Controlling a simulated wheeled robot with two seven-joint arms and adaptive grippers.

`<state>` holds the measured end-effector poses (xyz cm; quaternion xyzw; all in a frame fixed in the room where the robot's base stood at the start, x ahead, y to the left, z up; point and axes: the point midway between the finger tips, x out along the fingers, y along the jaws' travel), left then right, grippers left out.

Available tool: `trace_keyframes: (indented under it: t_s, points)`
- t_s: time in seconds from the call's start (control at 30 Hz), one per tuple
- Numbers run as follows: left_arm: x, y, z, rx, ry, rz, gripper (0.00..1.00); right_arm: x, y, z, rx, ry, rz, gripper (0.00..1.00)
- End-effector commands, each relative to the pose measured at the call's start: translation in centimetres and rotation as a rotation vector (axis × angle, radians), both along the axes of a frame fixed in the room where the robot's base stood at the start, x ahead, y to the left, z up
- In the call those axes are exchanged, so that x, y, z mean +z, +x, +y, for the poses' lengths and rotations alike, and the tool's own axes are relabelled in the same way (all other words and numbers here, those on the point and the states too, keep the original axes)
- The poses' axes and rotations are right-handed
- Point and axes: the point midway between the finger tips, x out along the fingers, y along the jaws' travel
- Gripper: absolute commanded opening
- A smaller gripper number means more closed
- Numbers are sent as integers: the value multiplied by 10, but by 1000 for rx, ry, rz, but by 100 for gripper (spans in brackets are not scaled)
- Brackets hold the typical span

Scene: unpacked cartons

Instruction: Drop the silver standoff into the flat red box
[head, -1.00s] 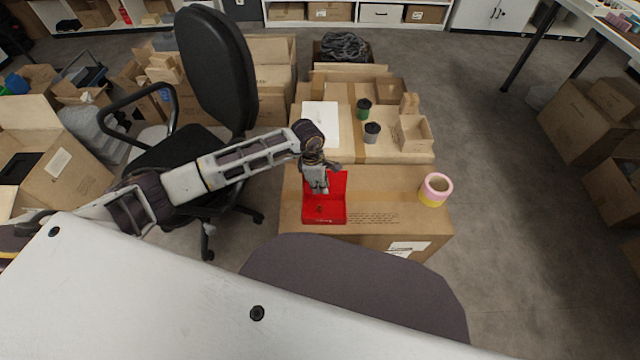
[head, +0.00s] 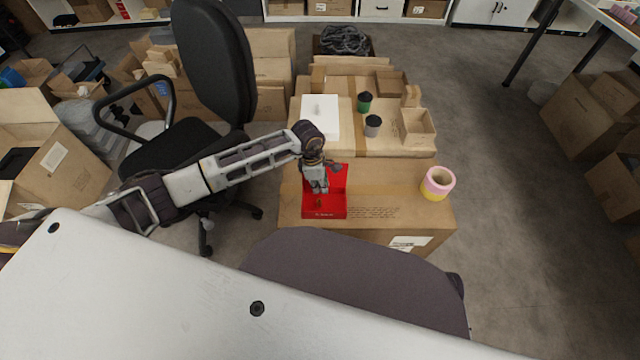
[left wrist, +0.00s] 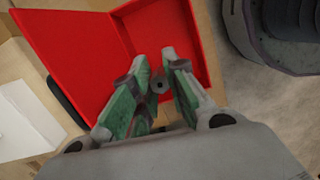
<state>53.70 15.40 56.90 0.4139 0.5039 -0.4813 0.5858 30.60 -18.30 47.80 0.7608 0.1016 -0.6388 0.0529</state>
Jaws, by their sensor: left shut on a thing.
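The flat red box (head: 335,212) stands open on a large carton in the head view, its lid raised at the back. It also fills the upper part of the left wrist view (left wrist: 85,55). My left gripper (head: 319,188) is over the box, pointing down. In the left wrist view its green-padded fingers (left wrist: 160,88) are closed around a small grey round-ended piece, the silver standoff (left wrist: 159,86). Most of the standoff is hidden between the fingers. I cannot tell the exact height of the tips above the box floor. My right gripper is out of view.
A pink and yellow tape roll (head: 437,184) stands right of the box on the carton (head: 385,190). Behind are a white box (head: 320,115), green (head: 364,102) and grey (head: 372,125) dark-topped containers and a small open carton (head: 416,126). A black chair (head: 215,65) stands left.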

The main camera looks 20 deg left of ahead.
Motion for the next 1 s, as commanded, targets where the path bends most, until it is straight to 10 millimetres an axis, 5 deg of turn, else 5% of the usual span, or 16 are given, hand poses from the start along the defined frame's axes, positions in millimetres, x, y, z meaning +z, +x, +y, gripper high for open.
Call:
trace_keyframes:
  t_s: [0.17, 0.2, 0.37, 1.0]
  points:
    - [0, 0, 0, 0, 0, 0, 0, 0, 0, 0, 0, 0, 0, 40]
    - [0, 0, 0, 0, 0, 0, 20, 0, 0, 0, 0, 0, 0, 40]
    - [0, 0, 0, 0, 0, 0, 40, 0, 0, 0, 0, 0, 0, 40]
    - [18, 0, 3, 0, 0, -2, 40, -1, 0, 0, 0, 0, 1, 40]
